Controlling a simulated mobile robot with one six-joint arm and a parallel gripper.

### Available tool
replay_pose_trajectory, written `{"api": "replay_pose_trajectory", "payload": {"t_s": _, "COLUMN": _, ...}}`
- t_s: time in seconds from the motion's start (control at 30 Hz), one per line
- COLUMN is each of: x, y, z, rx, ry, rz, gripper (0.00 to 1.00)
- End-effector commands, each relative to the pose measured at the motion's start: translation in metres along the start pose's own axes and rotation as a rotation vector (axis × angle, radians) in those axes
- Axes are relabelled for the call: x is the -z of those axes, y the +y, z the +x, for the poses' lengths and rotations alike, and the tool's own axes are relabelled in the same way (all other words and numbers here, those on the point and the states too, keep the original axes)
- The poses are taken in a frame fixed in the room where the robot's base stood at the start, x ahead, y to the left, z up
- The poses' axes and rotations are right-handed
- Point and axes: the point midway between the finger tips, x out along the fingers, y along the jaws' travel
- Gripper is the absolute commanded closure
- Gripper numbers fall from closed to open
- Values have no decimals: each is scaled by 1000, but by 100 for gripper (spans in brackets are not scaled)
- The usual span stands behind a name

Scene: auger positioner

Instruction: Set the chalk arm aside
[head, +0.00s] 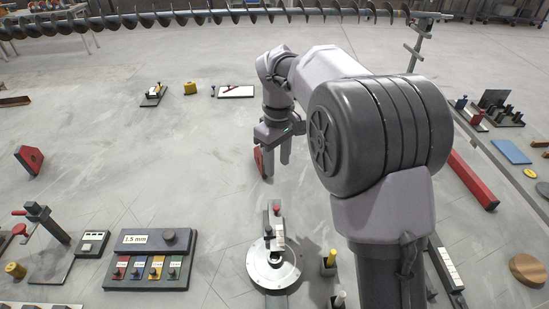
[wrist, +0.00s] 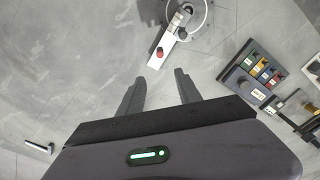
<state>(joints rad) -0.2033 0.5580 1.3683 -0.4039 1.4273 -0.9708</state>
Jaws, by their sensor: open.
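A narrow pale arm with a red knob, which looks like the chalk arm (head: 279,232), lies over a round metal base (head: 290,274) in front of me. A dark knob stands on it near the base. In the wrist view the arm (wrist: 172,43) runs from the round base (wrist: 205,20) down towards my fingers, with its red knob near the free end. My gripper (head: 277,170) is open and empty. Its fingertips (wrist: 160,78) point towards the arm's free end and show a gap from it. Their height above it is hard to tell.
A red part (head: 258,160) shows beside my gripper in the head view. A panel with coloured tabs (head: 148,262) stands left of the base. Yellow-topped and white-topped posts (head: 329,262) stand close on its right. The floor left of my gripper is mostly clear.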

Motion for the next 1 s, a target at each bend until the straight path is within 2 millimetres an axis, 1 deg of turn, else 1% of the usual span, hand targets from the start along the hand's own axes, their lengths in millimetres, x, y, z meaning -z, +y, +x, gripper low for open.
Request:
{"api": "replay_pose_trajectory", "payload": {"t_s": 0.03, "x": 4, "y": 2, "z": 6, "rx": 1, "ry": -8, "rz": -19, "gripper": 59}}
{"api": "replay_pose_trajectory", "payload": {"t_s": 0.17, "x": 6, "y": 2, "z": 27, "rx": 3, "ry": -15, "rz": -32, "gripper": 59}}
{"api": "replay_pose_trajectory", "payload": {"t_s": 0.5, "x": 4, "y": 2, "z": 130, "rx": 3, "ry": -14, "rz": -29, "gripper": 59}}
{"api": "replay_pose_trajectory", "payload": {"t_s": 0.6, "x": 4, "y": 2, "z": 154, "rx": 3, "ry": -13, "rz": -28, "gripper": 59}}
{"api": "replay_pose_trajectory", "payload": {"t_s": 0.7, "x": 4, "y": 2, "z": 171, "rx": 3, "ry": -13, "rz": -27, "gripper": 59}}
{"api": "replay_pose_trajectory", "payload": {"t_s": 0.8, "x": 4, "y": 2, "z": 180, "rx": 2, "ry": -12, "rz": -28, "gripper": 59}}
{"api": "replay_pose_trajectory", "payload": {"t_s": 1.0, "x": 4, "y": 2, "z": 182, "rx": 2, "ry": -11, "rz": -28, "gripper": 59}}
